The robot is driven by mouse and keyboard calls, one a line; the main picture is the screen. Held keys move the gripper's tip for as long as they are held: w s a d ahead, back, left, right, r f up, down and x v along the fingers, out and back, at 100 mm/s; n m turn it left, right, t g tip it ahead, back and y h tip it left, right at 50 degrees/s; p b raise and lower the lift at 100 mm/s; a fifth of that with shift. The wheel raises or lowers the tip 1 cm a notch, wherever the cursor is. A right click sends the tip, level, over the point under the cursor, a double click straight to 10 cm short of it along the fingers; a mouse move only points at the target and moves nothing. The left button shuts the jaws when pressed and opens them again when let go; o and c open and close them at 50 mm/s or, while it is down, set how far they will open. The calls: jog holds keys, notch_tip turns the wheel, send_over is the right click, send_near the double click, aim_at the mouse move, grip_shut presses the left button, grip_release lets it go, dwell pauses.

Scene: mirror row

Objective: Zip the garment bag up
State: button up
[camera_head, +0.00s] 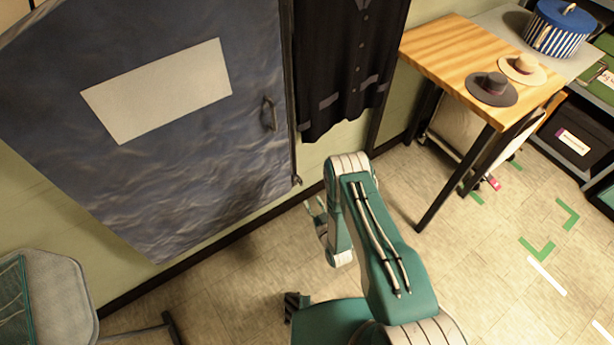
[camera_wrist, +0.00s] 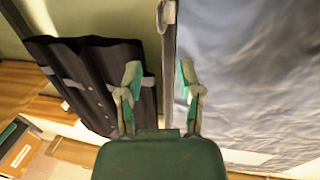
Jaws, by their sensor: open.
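The dark blue garment bag (camera_head: 190,165) hangs on the wall at the left in the head view, with a blank pale panel on it. It fills the right of the wrist view (camera_wrist: 255,70). A dark strip runs down its right edge, with a small metal tab (camera_head: 297,181) at the lower end that looks like the zip pull. A similar grey tab (camera_wrist: 168,14) shows at the top of the wrist view. My gripper (camera_head: 318,214) is open and empty, below the tab in the head view. In the wrist view the strip passes beyond its fingers (camera_wrist: 158,78).
A dark buttoned garment (camera_head: 345,65) hangs right of the bag. A wooden table (camera_head: 445,55) with two hats stands at the right, beside shelving (camera_head: 580,140). A grey chair-like object (camera_head: 60,285) is lower left. Floor right of my arm is mostly clear.

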aim_at(302, 183)
jog(key=x, duration=1)
jog(key=shift+f, duration=0.3)
jog(key=shift+a, duration=0.1)
grip_shut()
